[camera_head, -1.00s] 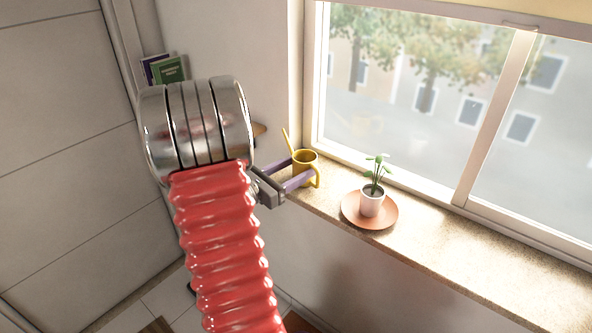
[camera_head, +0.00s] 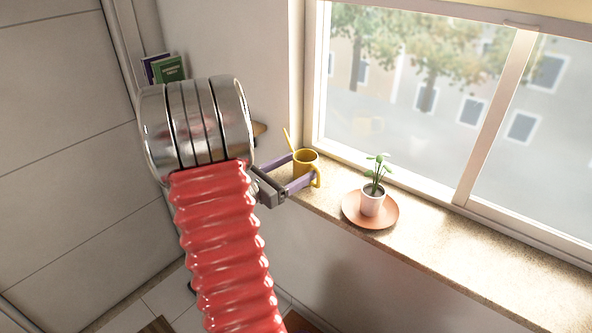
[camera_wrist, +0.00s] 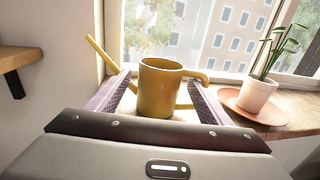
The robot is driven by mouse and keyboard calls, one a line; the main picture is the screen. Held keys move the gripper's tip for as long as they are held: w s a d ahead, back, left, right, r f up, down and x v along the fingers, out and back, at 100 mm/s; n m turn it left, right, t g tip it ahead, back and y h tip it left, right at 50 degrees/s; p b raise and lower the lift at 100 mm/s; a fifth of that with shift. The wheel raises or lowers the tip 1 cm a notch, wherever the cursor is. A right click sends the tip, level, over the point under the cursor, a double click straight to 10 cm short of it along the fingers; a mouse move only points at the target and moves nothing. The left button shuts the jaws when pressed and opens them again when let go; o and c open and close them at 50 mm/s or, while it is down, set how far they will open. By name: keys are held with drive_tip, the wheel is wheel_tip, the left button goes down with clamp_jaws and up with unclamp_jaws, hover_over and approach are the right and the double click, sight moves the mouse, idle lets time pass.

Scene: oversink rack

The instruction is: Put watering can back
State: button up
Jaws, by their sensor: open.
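The yellow watering can (camera_head: 305,162) stands upright on the window sill near its left end. Its spout points up and left, and its handle is on the right. My gripper (camera_head: 297,172) is open, its purple fingers on either side of the can. In the wrist view the can (camera_wrist: 158,88) stands between the two fingers of my gripper (camera_wrist: 158,98), with a visible gap at the left finger. The right finger passes close to the handle; I cannot tell whether it touches.
A small potted plant (camera_head: 372,201) stands on a terracotta saucer (camera_head: 391,213) to the right of the can. The sill (camera_head: 460,262) is clear further right. The window is behind. A wooden shelf (camera_wrist: 14,58) juts out at the left in the wrist view.

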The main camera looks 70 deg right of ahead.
drive_tip(key=v, duration=1.1)
drive_tip(key=shift+w+a, duration=0.2)
drive_tip(key=shift+a, duration=0.15)
idle(0.5)
drive_tip(key=w+a+r+m+t+y, duration=0.1)
drive_tip(key=w+a+m+t+y, duration=0.2)
drive_tip(key=a, duration=1.2)
drive_tip(key=w+a+r+m+t+y, duration=0.2)
drive_tip(key=a+t+y, duration=0.5)
drive_tip(key=a, duration=0.8)
drive_tip(key=w+a+r+m+t+y, duration=0.2)
drive_tip(key=w+a+m+t+y, duration=0.2)
drive_tip(key=a, duration=1.1)
drive_tip(key=shift+w+m+t+y, duration=0.35)
drive_tip(key=shift+m+t+y, duration=0.25)
drive_tip(key=shift+m, duration=0.6)
